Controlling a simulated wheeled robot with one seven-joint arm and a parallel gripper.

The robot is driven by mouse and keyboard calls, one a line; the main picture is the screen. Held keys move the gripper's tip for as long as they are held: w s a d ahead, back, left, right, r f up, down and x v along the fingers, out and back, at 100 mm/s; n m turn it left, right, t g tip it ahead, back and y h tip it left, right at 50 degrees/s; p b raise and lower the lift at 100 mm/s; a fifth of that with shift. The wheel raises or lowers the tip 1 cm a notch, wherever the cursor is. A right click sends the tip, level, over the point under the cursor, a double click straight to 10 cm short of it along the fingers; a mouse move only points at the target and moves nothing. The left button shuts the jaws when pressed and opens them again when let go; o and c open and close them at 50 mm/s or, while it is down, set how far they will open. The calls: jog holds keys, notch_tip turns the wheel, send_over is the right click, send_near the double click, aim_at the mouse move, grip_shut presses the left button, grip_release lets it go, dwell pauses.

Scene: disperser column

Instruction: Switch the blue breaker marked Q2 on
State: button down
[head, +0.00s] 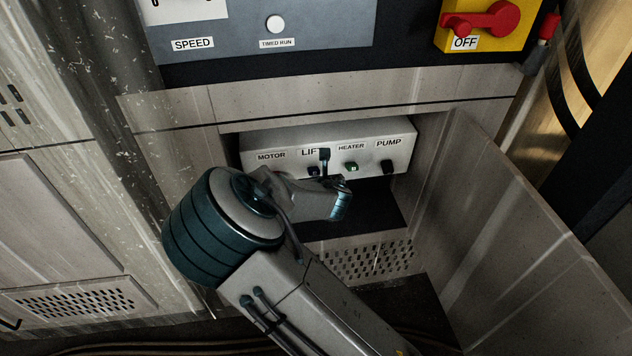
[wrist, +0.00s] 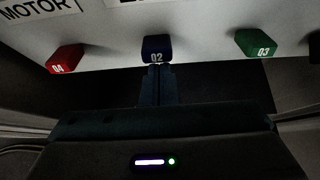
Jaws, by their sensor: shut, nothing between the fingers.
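The blue breaker marked Q2 (wrist: 157,49) is in the upper middle of the wrist view. In the head view the blue breaker (head: 313,171) shows small under the LIFT label, beside my fingers. My gripper (wrist: 158,80) is shut and empty, its narrow fingers pointing at the blue breaker's lower edge. In the head view my gripper's tip (head: 325,155) is in front of the panel and covers part of the LIFT label. I cannot tell whether the fingers touch the breaker.
The red breaker Q4 (wrist: 65,58) is left of Q2, and the green breaker Q3 (wrist: 255,43) is right. A black breaker (head: 388,168) is under PUMP. The white breaker box (head: 400,136) sits inside a recess, with an open door (head: 500,220) at right.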

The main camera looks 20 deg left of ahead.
dwell(0.3)
notch_tip(320, 180, down, 4)
jog(key=s+f+b, duration=0.1)
jog(key=s+b, duration=0.1)
jog(key=b, duration=0.3)
jog(key=s+d+r+p, duration=0.2)
jog(key=s+d+r, duration=0.1)
jog(key=s+r, duration=0.3)
notch_tip(320, 180, up, 3)
jog(key=shift+d+f, duration=0.2)
jog(key=shift+d, duration=0.15)
